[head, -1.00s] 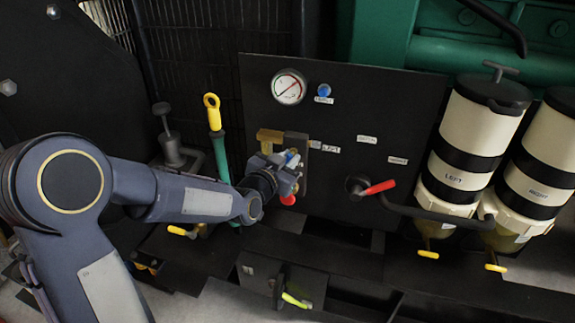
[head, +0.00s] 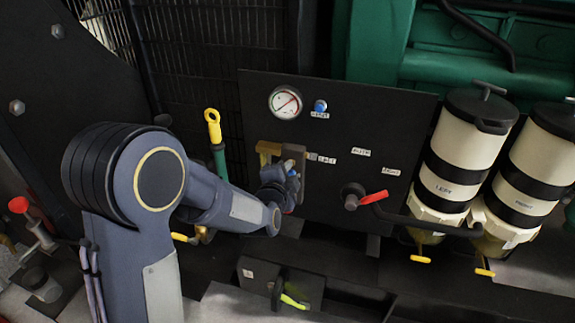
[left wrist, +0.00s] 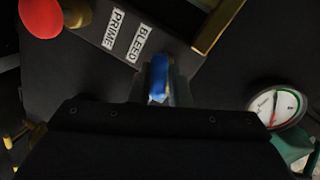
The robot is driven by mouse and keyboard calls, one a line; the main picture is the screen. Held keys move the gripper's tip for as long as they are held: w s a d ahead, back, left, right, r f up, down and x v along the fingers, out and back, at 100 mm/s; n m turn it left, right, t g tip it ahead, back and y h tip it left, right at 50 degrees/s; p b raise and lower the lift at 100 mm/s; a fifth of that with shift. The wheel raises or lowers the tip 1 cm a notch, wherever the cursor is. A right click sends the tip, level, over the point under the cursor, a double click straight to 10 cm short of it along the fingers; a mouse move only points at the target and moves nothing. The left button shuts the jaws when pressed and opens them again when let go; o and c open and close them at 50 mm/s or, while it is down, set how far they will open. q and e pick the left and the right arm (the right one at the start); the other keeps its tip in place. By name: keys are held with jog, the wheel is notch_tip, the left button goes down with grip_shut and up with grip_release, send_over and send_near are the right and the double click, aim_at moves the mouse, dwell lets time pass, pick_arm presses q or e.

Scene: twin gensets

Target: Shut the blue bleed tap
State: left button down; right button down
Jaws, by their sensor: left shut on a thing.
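The blue bleed tap (left wrist: 158,77) shows in the left wrist view as a narrow blue lever below the BLEED label (left wrist: 138,43). My left gripper (left wrist: 163,88) has its fingers on it and is shut on it. In the head view the left gripper (head: 287,172) is at the dark block on the left of the black panel (head: 345,115), next to a brass piece (head: 268,149). The gripper and wrist mostly hide the tap there. The exact angle of the tap is hard to tell. My right gripper is not in view.
A red knob (left wrist: 42,16) sits beside the PRIME label in the wrist view. A gauge (head: 285,102) and a blue knob (head: 320,106) are above. A red-handled valve (head: 372,197) is to the right, beside cream filter canisters (head: 466,150). A yellow-ringed rod (head: 213,125) stands left.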

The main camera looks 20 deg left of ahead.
pick_arm(q)
jog(key=m+y+p, duration=0.1)
jog(key=m+p, duration=0.1)
jog(key=m, duration=0.1)
jog(key=shift+m, duration=0.4)
dwell(0.5)
jog(key=c, duration=1.4)
grip_release()
jog(key=shift+f, duration=0.1)
jog(key=shift+d, duration=0.1)
jog(key=v, duration=0.7)
jog(key=shift+s+p, duration=0.35)
jog(key=shift+s, duration=0.05)
